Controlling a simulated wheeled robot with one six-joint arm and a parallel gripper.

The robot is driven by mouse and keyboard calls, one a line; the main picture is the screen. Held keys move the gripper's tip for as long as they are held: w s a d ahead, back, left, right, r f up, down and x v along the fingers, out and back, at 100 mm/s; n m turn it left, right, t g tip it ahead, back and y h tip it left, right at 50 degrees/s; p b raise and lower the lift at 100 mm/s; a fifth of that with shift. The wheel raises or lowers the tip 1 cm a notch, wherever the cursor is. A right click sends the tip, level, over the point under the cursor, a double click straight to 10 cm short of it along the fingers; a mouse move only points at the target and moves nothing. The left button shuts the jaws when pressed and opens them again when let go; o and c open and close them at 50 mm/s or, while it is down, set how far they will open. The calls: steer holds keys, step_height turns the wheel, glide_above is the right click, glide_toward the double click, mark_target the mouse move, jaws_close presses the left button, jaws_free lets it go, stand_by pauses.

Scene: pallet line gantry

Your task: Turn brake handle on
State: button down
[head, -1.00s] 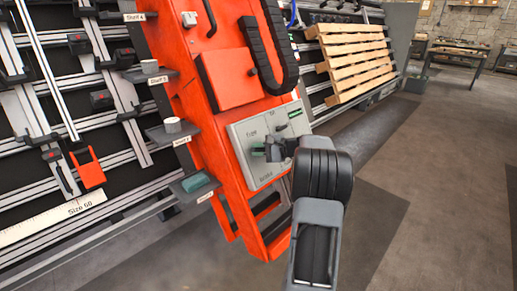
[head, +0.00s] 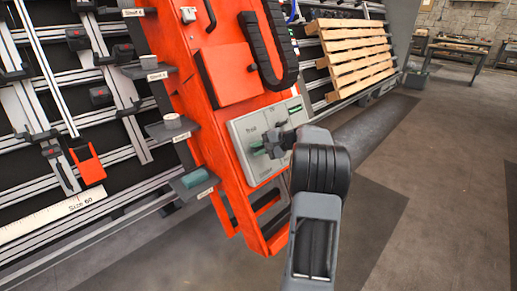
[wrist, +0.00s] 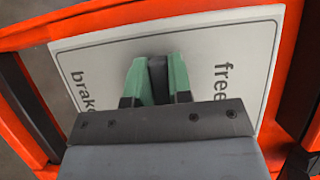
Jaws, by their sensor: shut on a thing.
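The brake handle (wrist: 157,78) is a dark lever on a pale panel (wrist: 100,55) set in the orange column. In the wrist view the panel reads "brake" on the left and "free" on the right, and the handle stands between the two words. My gripper (wrist: 157,82) is shut on the handle, one green fingertip on each side of it. In the head view my gripper (head: 262,147) reaches the same panel (head: 245,128) from the right; it and my wrist hide most of the handle there.
Small shelves (head: 172,126) with items stick out left of the orange column (head: 185,70). A rack with clamps and rails stands behind on the left. A wooden pallet (head: 355,55) leans at the back. The floor on the right is clear.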

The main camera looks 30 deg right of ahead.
steer(key=c, duration=1)
jaws_free()
steer(key=shift+c, duration=0.2)
steer(key=p+v, duration=0.4)
steer(key=v, duration=1)
steer(key=shift+w+a, duration=0.1)
